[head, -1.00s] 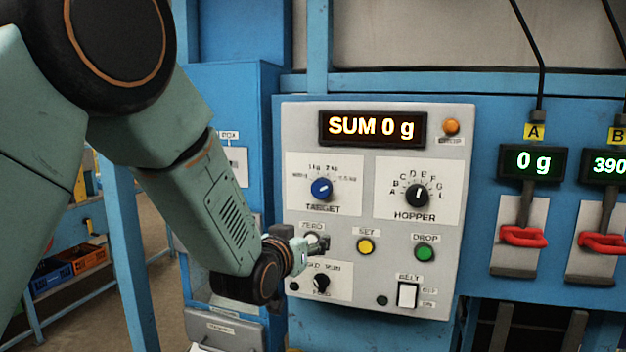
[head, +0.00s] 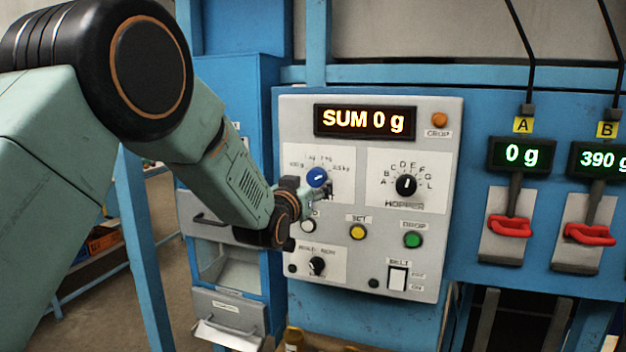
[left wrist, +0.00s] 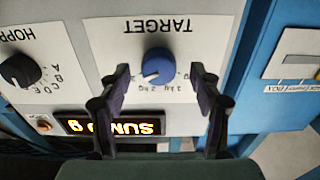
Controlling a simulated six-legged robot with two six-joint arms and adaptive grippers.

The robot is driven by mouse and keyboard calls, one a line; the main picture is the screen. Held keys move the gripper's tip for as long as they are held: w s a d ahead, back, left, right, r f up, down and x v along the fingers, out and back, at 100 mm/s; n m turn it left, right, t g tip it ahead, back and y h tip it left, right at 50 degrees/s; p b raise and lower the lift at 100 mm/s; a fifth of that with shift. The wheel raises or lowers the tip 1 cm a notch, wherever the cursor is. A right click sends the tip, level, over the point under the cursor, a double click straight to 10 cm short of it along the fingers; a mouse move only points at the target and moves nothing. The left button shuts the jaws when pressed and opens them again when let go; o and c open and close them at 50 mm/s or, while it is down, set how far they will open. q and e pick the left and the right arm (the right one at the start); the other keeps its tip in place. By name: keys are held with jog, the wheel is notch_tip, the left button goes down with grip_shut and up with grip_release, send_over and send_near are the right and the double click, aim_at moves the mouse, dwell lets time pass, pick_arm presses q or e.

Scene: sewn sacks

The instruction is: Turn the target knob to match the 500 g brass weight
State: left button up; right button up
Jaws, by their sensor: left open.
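The blue target knob (head: 317,177) sits on the white TARGET plate at the upper left of the grey panel. It also shows in the left wrist view (left wrist: 157,64), upside down, its white mark toward the 2 kg side of the scale. The small outer labels are hard to read. My left gripper (head: 318,194) is in front of the panel at the knob's lower edge. In the left wrist view its open fingers (left wrist: 160,72) appear either side of the knob; contact cannot be told. A brass-coloured object (head: 294,338) shows partly at the bottom edge; its marking is unreadable.
The panel display (head: 365,121) reads SUM 0 g. The black hopper knob (head: 406,186) is to the right, with yellow SET (head: 357,232) and green DROP (head: 412,240) buttons below. Scale A's display (head: 520,155) reads 0 g, and B's (head: 602,160) reads 390 g.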

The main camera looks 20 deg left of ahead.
pick_arm(q)
jog(key=shift+w+d+r, duration=0.25)
jog(key=shift+w+d, duration=0.1)
jog(key=shift+w, duration=0.3)
jog(key=shift+a+p, duration=0.3)
jog(key=shift+a, duration=0.15)
jog(key=shift+w+f, duration=0.15)
jog(key=shift+w, duration=0.15)
jog(key=shift+w+d, duration=0.1)
jog(key=shift+w, duration=0.05)
jog(key=shift+c, duration=0.3)
jog(key=shift+d, duration=0.3)
jog(key=c, duration=0.3)
jog(key=shift+s, duration=0.2)
jog(key=shift+c, duration=0.9)
jog(key=shift+a, duration=0.35)
jog(key=c, duration=0.3)
jog(key=shift+d, duration=0.15)
jog(key=c, duration=0.3)
